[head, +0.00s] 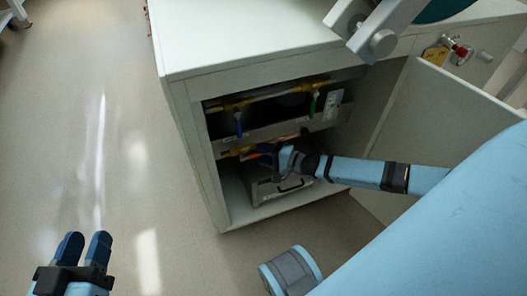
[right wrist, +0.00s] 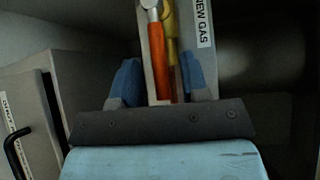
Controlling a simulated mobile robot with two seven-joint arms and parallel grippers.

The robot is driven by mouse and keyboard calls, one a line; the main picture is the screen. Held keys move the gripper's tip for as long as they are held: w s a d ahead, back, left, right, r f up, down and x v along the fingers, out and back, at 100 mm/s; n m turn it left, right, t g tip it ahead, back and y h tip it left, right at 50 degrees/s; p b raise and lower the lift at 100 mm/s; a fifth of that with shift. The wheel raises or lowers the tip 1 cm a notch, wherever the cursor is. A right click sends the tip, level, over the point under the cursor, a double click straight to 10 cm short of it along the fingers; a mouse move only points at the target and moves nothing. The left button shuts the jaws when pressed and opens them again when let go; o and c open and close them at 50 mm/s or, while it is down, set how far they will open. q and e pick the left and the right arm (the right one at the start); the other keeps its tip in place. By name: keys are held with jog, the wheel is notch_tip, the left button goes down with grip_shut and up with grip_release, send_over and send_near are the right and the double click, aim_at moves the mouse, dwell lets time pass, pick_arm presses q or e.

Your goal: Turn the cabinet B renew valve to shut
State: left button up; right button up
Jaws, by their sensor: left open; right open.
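The renew valve's orange lever (right wrist: 161,73) shows in the right wrist view beside a white label (right wrist: 203,22) reading "NEW GAS", its start cut off. The lever runs up and down in the picture, roughly along a yellow pipe (right wrist: 172,30). My right gripper (right wrist: 160,82) is open, a blue finger on each side of the lever; no contact is visible. In the head view my right gripper (head: 266,152) reaches into the open cabinet (head: 197,125) and mostly hides the lever. My left gripper (head: 83,245) is open and empty over the floor at lower left.
A grey case (head: 262,190) with a black handle sits below. The open door (head: 425,105) stands at right. The floor (head: 80,150) at left is clear.

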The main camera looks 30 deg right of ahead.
jog(key=shift+w+a, duration=0.1)
jog(key=shift+w, duration=0.05)
jog(key=shift+c, duration=0.2)
grip_shut()
jog(key=shift+f, duration=0.1)
